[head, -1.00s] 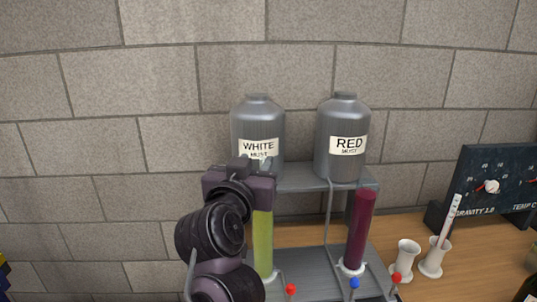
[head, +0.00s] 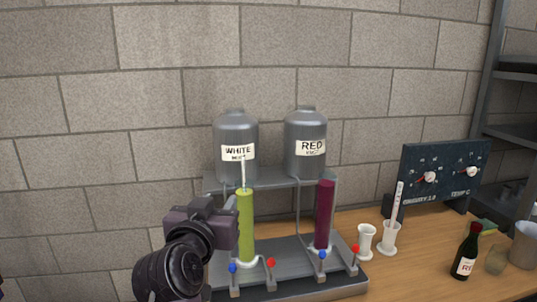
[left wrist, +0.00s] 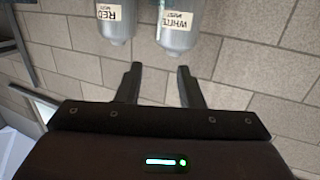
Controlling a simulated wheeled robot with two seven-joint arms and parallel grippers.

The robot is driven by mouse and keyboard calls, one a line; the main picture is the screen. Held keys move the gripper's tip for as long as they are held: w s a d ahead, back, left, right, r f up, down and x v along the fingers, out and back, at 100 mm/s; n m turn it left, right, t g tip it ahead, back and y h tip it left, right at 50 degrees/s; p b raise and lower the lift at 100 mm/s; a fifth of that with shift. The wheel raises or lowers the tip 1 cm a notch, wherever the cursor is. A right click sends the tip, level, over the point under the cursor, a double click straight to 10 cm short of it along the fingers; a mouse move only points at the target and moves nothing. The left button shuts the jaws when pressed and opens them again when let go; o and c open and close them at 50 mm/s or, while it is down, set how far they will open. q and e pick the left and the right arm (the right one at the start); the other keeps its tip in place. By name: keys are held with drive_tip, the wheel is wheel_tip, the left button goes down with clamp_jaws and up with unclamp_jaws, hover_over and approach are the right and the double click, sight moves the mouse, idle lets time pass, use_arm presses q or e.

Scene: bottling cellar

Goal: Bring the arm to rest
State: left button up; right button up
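My left gripper (head: 228,207) is in front of and just left of the yellow-green cylinder, and its dark arm comes up from the bottom edge. In the left wrist view my left gripper (left wrist: 160,82) shows two dark fingers spread apart with nothing between them. The yellow-green cylinder (head: 246,230) stands upright under the WHITE MUST tank (head: 236,132), with a thin white stem rising from its top. The dark red cylinder (head: 325,215) stands under the RED MUST tank (head: 305,130). My right gripper is not in view.
The cylinders stand on a grey stand (head: 285,255) with red and blue taps. To the right are a small white cup (head: 366,243), a white holder (head: 388,240) with a stem, a gauge panel (head: 440,178) and a dark bottle (head: 466,252). The wall on the left is bare.

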use_arm(q)
drive_tip(key=s+a+f+g, duration=0.2)
drive_tip(key=s+f+g, duration=0.1)
drive_tip(key=f, duration=0.7)
drive_tip(key=s+a+f+g, duration=0.2)
drive_tip(key=s+f+g, duration=0.1)
drive_tip(key=f, duration=0.7)
drive_tip(key=s+a+f+g+y, duration=0.1)
drive_tip(key=s+a+f+g, duration=0.25)
drive_tip(key=s+f, duration=0.5)
drive_tip(key=s+a+f+g+y, duration=0.1)
drive_tip(key=s+a+f+g, duration=0.25)
drive_tip(key=s+f, duration=0.45)
wheel_tip(320, 180, down, 23)
drive_tip(key=d+g, duration=0.1)
drive_tip(key=g, duration=0.1)
drive_tip(key=s+a+f, duration=0.1)
drive_tip(key=s+f, duration=1)
drive_tip(key=s+a+f+m+g, duration=0.1)
drive_tip(key=s+a+f, duration=0.1)
drive_tip(key=s+f, duration=0.9)
drive_tip(key=shift+s+a+f, duration=0.2)
drive_tip(key=shift+a+f, duration=0.05)
drive_tip(key=shift+f, duration=0.3)
idle(0.4)
